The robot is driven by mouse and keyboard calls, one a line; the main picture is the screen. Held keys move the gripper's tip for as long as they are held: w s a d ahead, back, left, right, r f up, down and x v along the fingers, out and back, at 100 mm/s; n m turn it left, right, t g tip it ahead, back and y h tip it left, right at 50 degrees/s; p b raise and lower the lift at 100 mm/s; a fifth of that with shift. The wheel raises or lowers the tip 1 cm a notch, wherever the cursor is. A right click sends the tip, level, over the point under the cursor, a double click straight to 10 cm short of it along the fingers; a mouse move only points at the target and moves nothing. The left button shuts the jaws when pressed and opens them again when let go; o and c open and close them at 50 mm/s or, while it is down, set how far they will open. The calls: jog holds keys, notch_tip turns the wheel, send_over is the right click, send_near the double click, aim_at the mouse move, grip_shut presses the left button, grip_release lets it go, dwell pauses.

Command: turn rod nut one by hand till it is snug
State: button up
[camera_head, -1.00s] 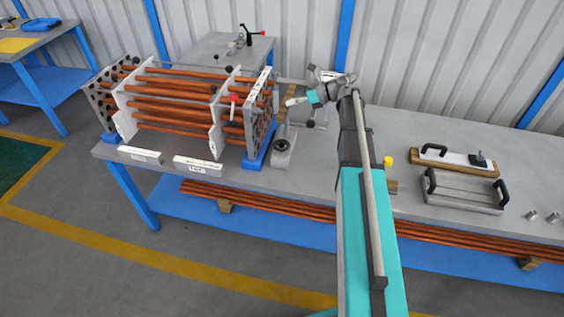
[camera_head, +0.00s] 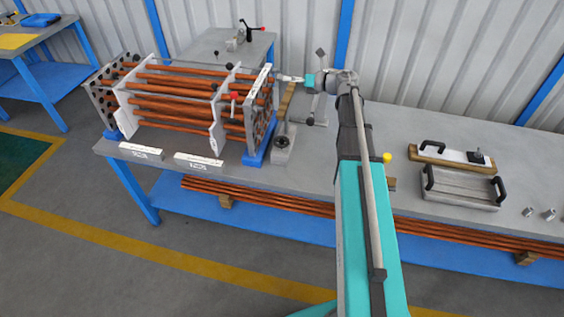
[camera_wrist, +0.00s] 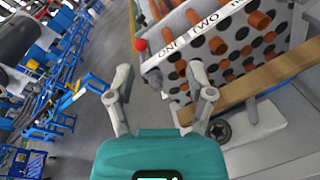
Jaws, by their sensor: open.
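The flanged shell holds a bundle of copper tubes (camera_head: 180,95) between its plates on the bench. Its right end plate (camera_head: 262,112) has a strip along the top marked ONE and TWO, and the plate (camera_wrist: 215,55) also shows in the wrist view. My gripper (camera_head: 284,78) is open and level beside the plate's upper right. In the wrist view my gripper (camera_wrist: 161,72) has its fingers spread. A small grey part, likely rod nut one (camera_wrist: 153,78), shows between the fingertips below the word ONE. The fingers look apart from it; its depth is unclear.
A wooden bar (camera_wrist: 265,77) stands close on the right of the fingers. A red-ended knob (camera_wrist: 141,45) is near the upper left. A grey block with a dark round part (camera_head: 283,143) stands beside the shell. Trays with black handles (camera_head: 462,187) are far right.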

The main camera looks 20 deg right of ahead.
jog(key=w+d+r+m+t+h+p, duration=0.3)
jog(key=r+m+t+h, duration=0.55)
jog(key=m, duration=0.75)
jog(key=s+a+f+m+g+h+p, duration=0.25)
jog(key=s+f+m+g+h, duration=0.65)
jog(key=s+f+m+g, duration=0.85)
jog(key=s+a+f+m+y, duration=0.1)
jog(key=s+a+m+y, duration=0.3)
jog(key=s+a, duration=0.7)
jog(key=m, duration=0.2)
jog(key=shift+s+a+m+g, duration=0.15)
jog(key=shift+s+m+g, duration=0.15)
jog(key=shift+m+g, duration=0.1)
dwell(0.5)
